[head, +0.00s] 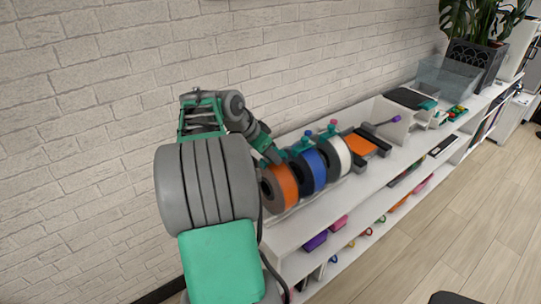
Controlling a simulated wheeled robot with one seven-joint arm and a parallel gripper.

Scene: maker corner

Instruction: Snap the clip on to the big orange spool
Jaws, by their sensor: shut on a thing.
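The big orange spool (288,182) stands upright at the near end of a row of spools on the white shelf top. Its near side shows a grey face. My gripper (279,158) is at the top rim of this spool, reaching down to it from the upper left. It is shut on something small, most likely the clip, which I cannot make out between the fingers. Whether it touches the spool rim cannot be told from this view.
A blue spool (314,172) and a white spool (340,158) stand close behind the orange one, with small teal and coloured pieces at their tops. The brick wall (110,110) runs along the left.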

